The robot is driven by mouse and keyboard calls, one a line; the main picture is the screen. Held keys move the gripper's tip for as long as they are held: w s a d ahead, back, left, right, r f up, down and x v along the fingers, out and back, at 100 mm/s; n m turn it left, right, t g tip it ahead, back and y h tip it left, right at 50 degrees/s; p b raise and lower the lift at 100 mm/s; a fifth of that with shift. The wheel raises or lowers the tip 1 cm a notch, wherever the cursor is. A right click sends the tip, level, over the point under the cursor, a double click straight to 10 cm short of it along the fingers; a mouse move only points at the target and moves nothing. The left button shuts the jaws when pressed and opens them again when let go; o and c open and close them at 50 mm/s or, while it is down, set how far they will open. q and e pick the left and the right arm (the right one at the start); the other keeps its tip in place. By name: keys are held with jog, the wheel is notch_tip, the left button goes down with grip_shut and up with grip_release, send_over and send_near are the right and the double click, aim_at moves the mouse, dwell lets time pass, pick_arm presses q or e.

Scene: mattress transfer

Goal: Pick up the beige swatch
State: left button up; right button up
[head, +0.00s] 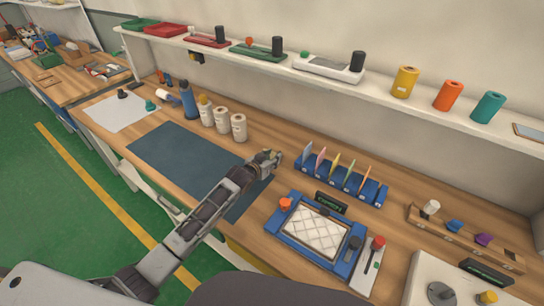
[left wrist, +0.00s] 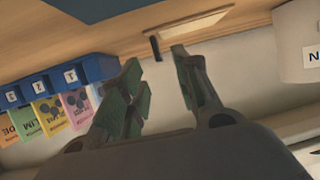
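My left gripper (head: 268,160) is over the bench, just left of the blue swatch rack (head: 381,194). In the left wrist view its two green-padded fingers (left wrist: 160,85) stand apart, with bare wall showing between them, so it is open and empty. A flat pale beige piece (left wrist: 190,27) lies on the wood just beyond the fingertips in that view; I cannot tell for sure that it is the beige swatch. The rack holds upright coloured swatches, among them a pink one (head: 320,157) and an orange one (head: 364,178). My right gripper is not in view.
White rolls (head: 239,127) stand left of the gripper. A dark mat (head: 180,160) lies in front of them. A blue tray with a quilted white pad (head: 314,233) lies in front of the rack. A shelf (head: 280,64) runs above the bench.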

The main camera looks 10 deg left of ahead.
pick_arm(q)
jog(key=shift+w+f, duration=0.1)
jog(key=shift+w, duration=0.05)
dwell(0.3)
jog(key=shift+p+x, duration=0.3)
jog(key=shift+x, duration=2.15)
jog(key=shift+f, duration=0.1)
grip_shut()
